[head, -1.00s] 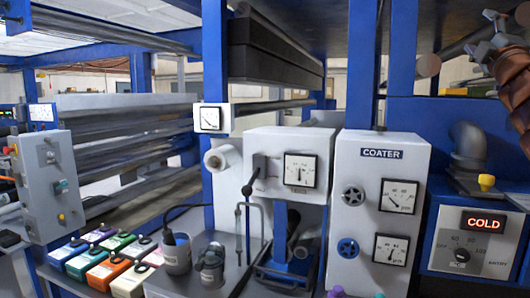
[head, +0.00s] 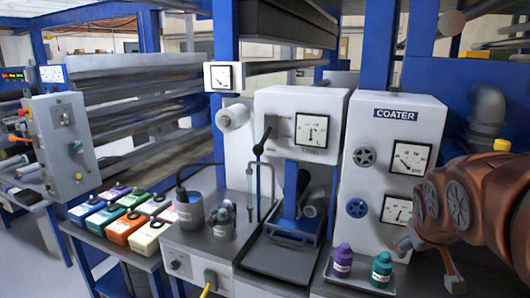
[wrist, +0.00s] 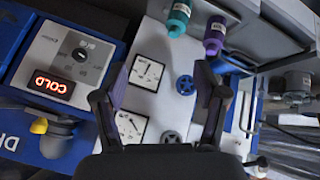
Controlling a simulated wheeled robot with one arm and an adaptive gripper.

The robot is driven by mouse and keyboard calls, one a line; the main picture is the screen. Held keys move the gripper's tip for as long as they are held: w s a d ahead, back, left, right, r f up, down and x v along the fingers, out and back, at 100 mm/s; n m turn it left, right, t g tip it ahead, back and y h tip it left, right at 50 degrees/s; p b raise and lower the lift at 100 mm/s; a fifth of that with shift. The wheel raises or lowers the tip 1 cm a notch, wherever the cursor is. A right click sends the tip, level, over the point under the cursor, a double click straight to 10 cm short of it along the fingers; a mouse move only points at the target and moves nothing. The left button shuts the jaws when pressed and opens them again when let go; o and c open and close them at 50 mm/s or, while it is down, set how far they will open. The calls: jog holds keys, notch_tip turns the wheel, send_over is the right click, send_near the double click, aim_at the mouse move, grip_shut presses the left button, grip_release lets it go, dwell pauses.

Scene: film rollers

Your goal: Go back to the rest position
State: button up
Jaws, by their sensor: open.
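My gripper (head: 430,266) shows at the right of the head view, at the end of my brown arm, in front of the coater cabinet (head: 385,135). In the wrist view my gripper (wrist: 163,78) is open, with its two dark fingers spread and nothing between them. The coater's dials and knobs lie beyond the fingers, apart from them. A purple bottle (head: 342,262) and a teal bottle (head: 381,271) stand on a small tray left of my gripper; the purple bottle (wrist: 214,38) and teal bottle (wrist: 179,20) also show in the wrist view.
A grey bench (head: 215,262) holds cups and a bent-pipe stand. Several colored boxes (head: 125,226) sit on a shelf at left. A control panel (head: 66,145) stands behind them. A COLD display unit (wrist: 60,75) and yellow knob (wrist: 39,126) show in the wrist view.

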jog(key=s+a+f+g+y, duration=0.1)
jog(key=s+a+f+g, duration=0.3)
jog(key=s, duration=0.9)
jog(key=s+a+f+g+y, duration=0.2)
jog(key=s+a+f+g, duration=0.2)
jog(key=s+a+f, duration=0.5)
jog(key=s+a, duration=0.1)
jog(key=s, duration=0.2)
jog(key=shift+s+f+y, duration=0.3)
jog(key=shift+s+f, duration=0.05)
jog(key=shift+f, duration=0.05)
jog(key=shift+c, duration=0.4)
